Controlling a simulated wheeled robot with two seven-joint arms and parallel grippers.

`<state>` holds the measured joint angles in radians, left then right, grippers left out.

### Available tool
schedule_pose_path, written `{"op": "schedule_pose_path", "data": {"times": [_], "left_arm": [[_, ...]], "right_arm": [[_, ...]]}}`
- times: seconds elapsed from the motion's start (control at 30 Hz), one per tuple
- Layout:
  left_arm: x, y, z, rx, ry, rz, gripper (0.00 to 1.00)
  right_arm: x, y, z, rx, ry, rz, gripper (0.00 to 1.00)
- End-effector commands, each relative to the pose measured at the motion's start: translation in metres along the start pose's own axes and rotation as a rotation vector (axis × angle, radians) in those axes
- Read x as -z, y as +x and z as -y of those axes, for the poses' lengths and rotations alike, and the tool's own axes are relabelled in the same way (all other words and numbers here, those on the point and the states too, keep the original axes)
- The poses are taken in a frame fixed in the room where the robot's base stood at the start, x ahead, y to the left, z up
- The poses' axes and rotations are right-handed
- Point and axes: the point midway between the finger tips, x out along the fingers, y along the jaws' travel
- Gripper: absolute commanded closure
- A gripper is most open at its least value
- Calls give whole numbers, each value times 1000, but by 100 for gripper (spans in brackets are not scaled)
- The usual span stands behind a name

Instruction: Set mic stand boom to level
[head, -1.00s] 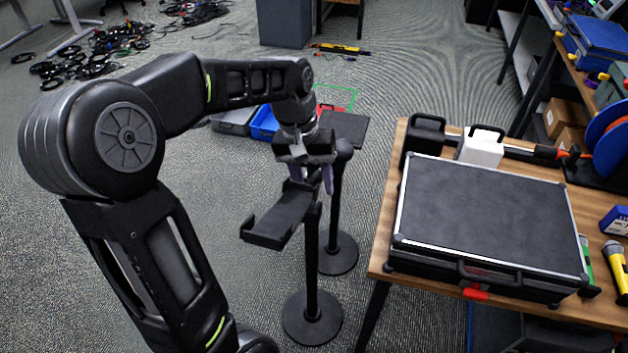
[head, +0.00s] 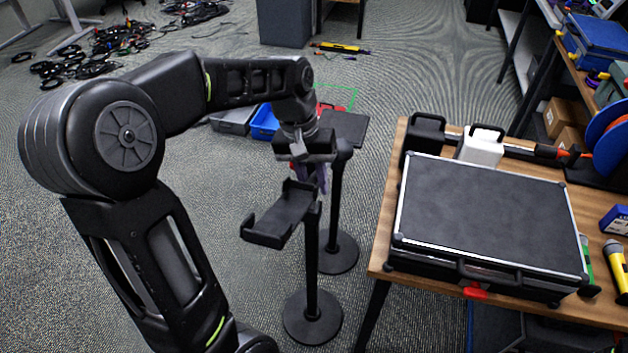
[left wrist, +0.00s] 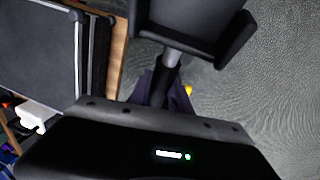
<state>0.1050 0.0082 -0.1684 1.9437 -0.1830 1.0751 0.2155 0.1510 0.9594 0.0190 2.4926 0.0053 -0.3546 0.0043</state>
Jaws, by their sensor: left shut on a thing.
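A black stand (head: 312,265) on a round base (head: 312,317) carries a shallow black tray-like holder (head: 277,222), seen tilted in the head view. The holder also shows at the top of the left wrist view (left wrist: 195,25), with a bar (left wrist: 160,85) below it. No plain microphone boom can be made out. My left gripper (head: 311,178) is just above and behind the holder. Its dark purple fingers flank the bar in the left wrist view, and it is shut on it. The exact contact is partly hidden. My right gripper is out of view.
A second black stand (head: 336,205) with a flat top plate (head: 343,128) is close behind. A wooden table (head: 384,245) with a large black case (head: 485,215) stands to the right. Blue and grey bins (head: 264,122) lie behind my arm.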

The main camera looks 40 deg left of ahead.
Motion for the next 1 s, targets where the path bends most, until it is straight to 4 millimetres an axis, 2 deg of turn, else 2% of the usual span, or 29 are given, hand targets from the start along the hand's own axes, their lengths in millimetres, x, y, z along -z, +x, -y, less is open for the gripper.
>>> {"op": "schedule_pose_path", "data": {"times": [0.87, 1.0], "left_arm": [[0, 0, 0, -1, 1, -2, 100], [1, 6, 1, -3, 5, -28, 100]], "right_arm": [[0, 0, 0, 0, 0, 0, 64], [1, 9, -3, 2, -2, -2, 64]]}}
